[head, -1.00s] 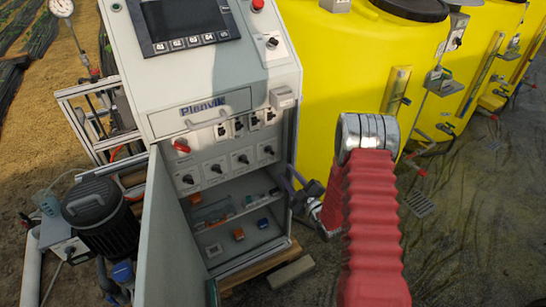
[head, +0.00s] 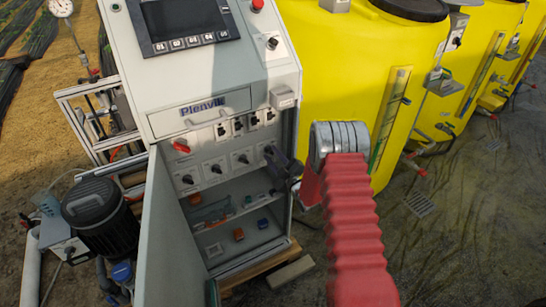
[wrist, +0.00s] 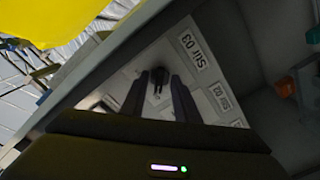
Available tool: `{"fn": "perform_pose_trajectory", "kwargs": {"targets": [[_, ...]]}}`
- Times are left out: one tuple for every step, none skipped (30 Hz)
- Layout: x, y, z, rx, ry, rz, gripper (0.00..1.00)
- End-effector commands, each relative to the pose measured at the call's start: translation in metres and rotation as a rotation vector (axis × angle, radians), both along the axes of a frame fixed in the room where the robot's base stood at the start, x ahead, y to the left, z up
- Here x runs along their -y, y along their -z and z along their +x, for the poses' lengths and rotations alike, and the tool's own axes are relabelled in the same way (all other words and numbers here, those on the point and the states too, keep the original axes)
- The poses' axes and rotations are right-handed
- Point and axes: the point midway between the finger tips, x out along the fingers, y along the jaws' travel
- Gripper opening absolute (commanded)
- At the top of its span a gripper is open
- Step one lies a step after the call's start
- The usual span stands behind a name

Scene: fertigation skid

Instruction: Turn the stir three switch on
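The stir three switch is a dark knob (wrist: 159,80) on a light plate under a "Stir 03" label (wrist: 188,51). In the wrist view the knob lies between the two fingers of my gripper (wrist: 157,84). The fingers are apart, with light plate showing beside the knob; I see no clear contact. In the head view my gripper (head: 271,155) is at the right end of the lower switch row in the open cabinet (head: 225,105). The knob's exact turn angle is hard to read.
More switches (head: 216,169) sit left in the same row, and another row (head: 238,125) is above. A red knob (head: 181,146) is at left. The cabinet door (head: 170,235) hangs open. Yellow tanks (head: 330,70) stand to the right.

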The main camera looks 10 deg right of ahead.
Motion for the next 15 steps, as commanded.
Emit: {"fn": "perform_pose_trajectory", "kwargs": {"targets": [[-0.0001,0.0001,0.0000,0.000,0.000,0.000,0.28],[0.0000,0.0000,-0.0001,0.000,0.000,0.000,0.28],[0.0000,0.0000,-0.0001,0.000,0.000,0.000,0.28],[0.0001,0.0000,-0.0002,0.000,0.000,0.000,0.28],[0.0000,-0.0001,-0.0002,0.000,0.000,0.000,0.28],[0.0000,-0.0001,-0.0002,0.000,0.000,0.000,0.25],[0.0000,-0.0001,-0.0002,0.000,0.000,0.000,0.23],[0.0000,-0.0001,-0.0003,0.000,0.000,0.000,0.21],[0.0001,-0.0001,-0.0003,0.000,0.000,0.000,0.18],[0.0001,-0.0001,-0.0003,0.000,0.000,0.000,0.16],[0.0001,-0.0001,-0.0003,0.000,0.000,0.000,0.14],[0.0001,-0.0001,-0.0003,0.000,0.000,0.000,0.11],[0.0001,-0.0001,-0.0003,0.001,-0.001,0.000,0.09],[0.0001,-0.0001,-0.0003,0.001,-0.001,0.000,0.07],[0.0001,-0.0001,-0.0004,0.001,-0.001,0.000,0.04]]}}
